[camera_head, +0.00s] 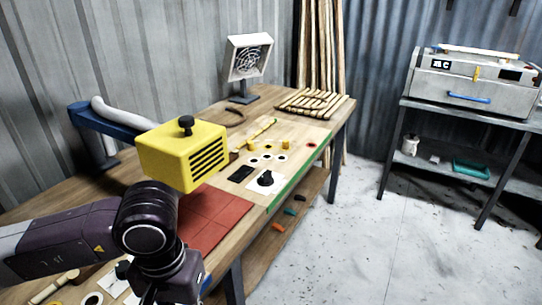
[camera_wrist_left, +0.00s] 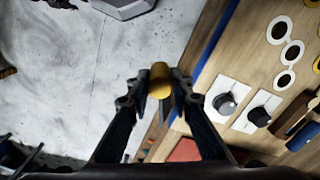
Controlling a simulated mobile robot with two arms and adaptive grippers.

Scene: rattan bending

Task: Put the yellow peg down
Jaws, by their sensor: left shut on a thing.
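The yellow peg (camera_wrist_left: 160,78) is gripped between the fingertips of my left gripper (camera_wrist_left: 159,92) in the left wrist view. Behind it in that view are the bench's edge strip and the grey floor, so it appears held in the air near the bench edge. In the head view my left arm comes in from the left over the bench's near end. Its wrist is at the bottom edge, and the fingers and held peg cannot be made out there. My right gripper is not in view.
The wooden bench (camera_head: 320,143) carries a yellow box (camera_head: 172,155), a red mat (camera_head: 222,215), white rings with dark holes (camera_wrist_left: 292,52) and a black knob on a white plate (camera_head: 265,180). A grey machine (camera_head: 470,85) stands on a rack at right. Open floor lies between.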

